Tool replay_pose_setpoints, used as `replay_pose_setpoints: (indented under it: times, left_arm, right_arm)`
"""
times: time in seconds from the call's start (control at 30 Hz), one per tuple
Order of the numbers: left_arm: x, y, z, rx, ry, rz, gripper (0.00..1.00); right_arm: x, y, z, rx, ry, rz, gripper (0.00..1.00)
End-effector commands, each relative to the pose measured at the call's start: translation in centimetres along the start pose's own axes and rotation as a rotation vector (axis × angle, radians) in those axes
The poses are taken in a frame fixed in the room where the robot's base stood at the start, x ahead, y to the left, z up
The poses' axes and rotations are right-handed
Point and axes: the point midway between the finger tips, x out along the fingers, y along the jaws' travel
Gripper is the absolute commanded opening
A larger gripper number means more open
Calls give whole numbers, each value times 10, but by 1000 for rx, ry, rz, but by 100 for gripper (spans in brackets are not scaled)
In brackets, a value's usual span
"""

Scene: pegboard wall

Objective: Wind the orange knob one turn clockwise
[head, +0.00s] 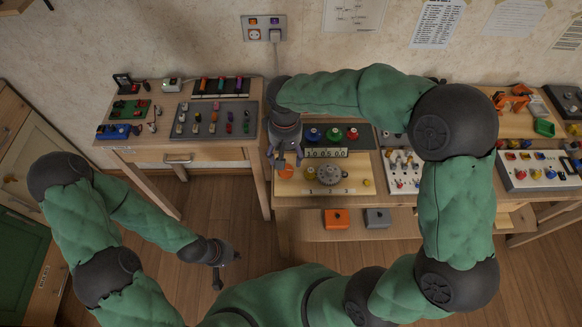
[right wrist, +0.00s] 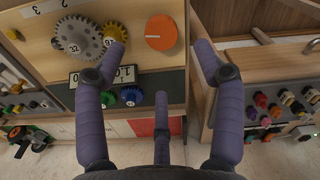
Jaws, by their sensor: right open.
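The orange knob (head: 286,172) is a round disc on the wooden panel of the middle bench, at its left end. In the right wrist view the knob (right wrist: 160,33) shows a pale pointer line running left from its middle. My right gripper (head: 287,153) is over the knob's edge in the head view. In the right wrist view its purple fingers (right wrist: 161,60) are spread wide and empty, with the knob beyond and between the tips; I see no contact. My left gripper (head: 226,268) hangs over the floor at the lower left, its fingers apart and empty.
Beside the knob are a large grey gear (head: 329,174), small yellow gears, a number display (head: 326,153) and coloured knobs on a dark strip. A bench with switch boards (head: 214,120) stands left, another panel (head: 405,172) right. An orange box (head: 336,219) sits below.

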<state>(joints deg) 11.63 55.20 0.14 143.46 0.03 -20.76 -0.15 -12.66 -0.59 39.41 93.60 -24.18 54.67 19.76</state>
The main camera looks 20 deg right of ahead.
Motion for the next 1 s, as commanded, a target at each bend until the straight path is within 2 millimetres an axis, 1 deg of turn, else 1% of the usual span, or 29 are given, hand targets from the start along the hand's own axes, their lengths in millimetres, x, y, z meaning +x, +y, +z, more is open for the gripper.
replay_pose_setpoints:
  times: [0.03, 0.1, 0.3, 0.4, 0.6, 0.9, 0.97, 1.0]
  left_arm:
    - [6, -2, 0, 0, 0, 0, 0]
    - [11, -4, 0, 0, 0, 0, 0]
    - [23, -8, -1, 0, 0, 0, 0]
    - [27, -10, -1, 0, 0, 0, 0]
    - [31, -11, -1, 0, 0, 0, 0]
    - [30, -11, -1, 0, 0, 0, 0]
    - [30, -11, -1, 0, 0, 0, 0]
    - [30, -11, -1, 0, 0, 0, 0]
  right_arm:
    - [14, 0, 1, 1, -4, 0, 70]
    - [27, 0, 1, 0, -4, 1, 70]
    - [60, 1, 0, 0, -2, 0, 70]
    - [72, 1, 1, 0, -3, 0, 70]
    - [83, 1, 0, 0, 0, 0, 70]
    - [84, 1, 0, 0, 0, 0, 70]
    - [84, 1, 0, 0, 0, 0, 53]
    - [84, 1, 0, 0, 0, 0, 41]
